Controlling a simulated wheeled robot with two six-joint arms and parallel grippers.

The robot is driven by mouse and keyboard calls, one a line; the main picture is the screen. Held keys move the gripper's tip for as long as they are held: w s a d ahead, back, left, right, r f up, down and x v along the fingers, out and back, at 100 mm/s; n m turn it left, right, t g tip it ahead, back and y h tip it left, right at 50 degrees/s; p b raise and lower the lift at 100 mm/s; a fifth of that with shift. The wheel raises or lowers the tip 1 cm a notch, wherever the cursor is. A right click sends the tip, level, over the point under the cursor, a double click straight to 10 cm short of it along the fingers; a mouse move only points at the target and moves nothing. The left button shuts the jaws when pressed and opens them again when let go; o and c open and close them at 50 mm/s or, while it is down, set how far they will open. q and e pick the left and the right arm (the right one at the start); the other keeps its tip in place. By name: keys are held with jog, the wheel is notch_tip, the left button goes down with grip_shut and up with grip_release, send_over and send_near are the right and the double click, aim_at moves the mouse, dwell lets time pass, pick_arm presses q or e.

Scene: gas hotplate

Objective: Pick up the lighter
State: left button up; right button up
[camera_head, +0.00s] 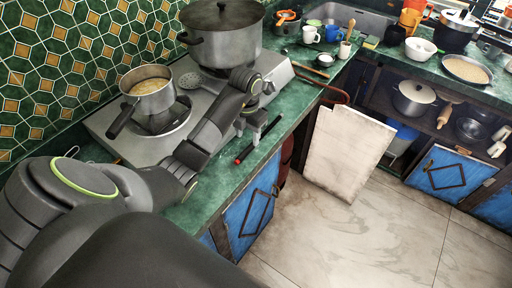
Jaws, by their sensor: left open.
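The lighter (245,153) looks like a thin dark stick with red parts, lying on the green counter (226,175) in front of the hotplate. Its upper part is partly hidden by my left gripper. My left gripper (248,131) is open, with its fingers pointing down just above and beside the lighter. I cannot tell whether a finger touches it. My right gripper is not in view.
The gas hotplate (110,122) holds a small pan (149,92) with yellowish food on the near burner and a large lidded pot (221,42) farther back. Cups and a bowl (326,60) stand farther along the counter.

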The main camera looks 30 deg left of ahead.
aim_at(248, 148)
pick_arm(q)
jog(key=shift+f+b, duration=0.55)
jog(key=shift+f, duration=0.1)
jog(key=shift+f+b, duration=0.9)
jog(key=shift+f, duration=0.05)
jog(key=shift+s+f+p, duration=0.1)
jog(key=shift+f+p, duration=0.25)
jog(key=shift+f, duration=0.7)
jog(key=c, duration=0.9)
grip_shut()
